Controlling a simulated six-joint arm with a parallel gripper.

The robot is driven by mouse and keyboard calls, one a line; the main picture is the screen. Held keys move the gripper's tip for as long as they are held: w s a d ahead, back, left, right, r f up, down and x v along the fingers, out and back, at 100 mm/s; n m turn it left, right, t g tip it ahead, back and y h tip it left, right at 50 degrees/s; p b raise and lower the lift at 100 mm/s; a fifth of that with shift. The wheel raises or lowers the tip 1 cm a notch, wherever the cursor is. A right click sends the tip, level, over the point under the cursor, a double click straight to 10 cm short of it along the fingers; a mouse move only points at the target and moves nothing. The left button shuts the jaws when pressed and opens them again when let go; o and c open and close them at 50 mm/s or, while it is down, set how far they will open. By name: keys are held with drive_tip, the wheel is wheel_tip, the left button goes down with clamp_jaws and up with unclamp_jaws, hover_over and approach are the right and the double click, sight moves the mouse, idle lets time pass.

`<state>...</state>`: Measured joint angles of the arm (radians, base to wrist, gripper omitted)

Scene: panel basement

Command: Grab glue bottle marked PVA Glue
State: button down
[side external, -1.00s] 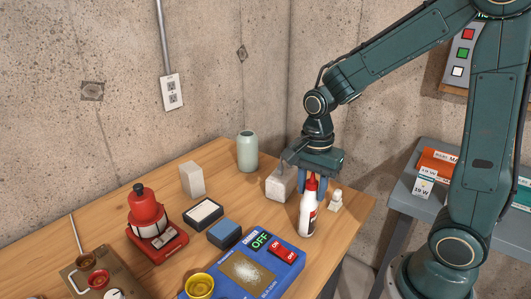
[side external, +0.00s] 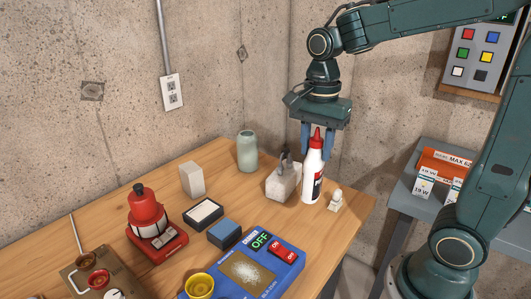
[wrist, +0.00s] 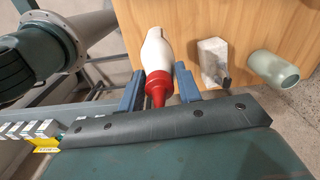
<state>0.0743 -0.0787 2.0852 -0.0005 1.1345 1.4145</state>
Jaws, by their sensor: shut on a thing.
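The white glue bottle with a red cap (side external: 313,180) is upright in the side view, with a dark and red label too small to read. It also shows in the wrist view (wrist: 156,48), cap toward me. My gripper (side external: 317,140) points down with its blue fingers on either side of the bottle's upper part, shut on it. In the wrist view the fingers (wrist: 160,88) flank the red cap and neck. The bottle appears held above the wooden table (side external: 150,262).
A grey block with a dark top piece (side external: 283,182) stands just left of the bottle, and a small pale figure (side external: 336,200) to its right. A pale green vase (side external: 247,152) is behind. A blue scale (side external: 262,268) and red device (side external: 150,218) stand nearer.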

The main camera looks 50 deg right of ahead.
wheel_tip(320, 180, up, 9)
drive_tip(key=shift+r, duration=0.2)
idle(0.4)
idle(0.3)
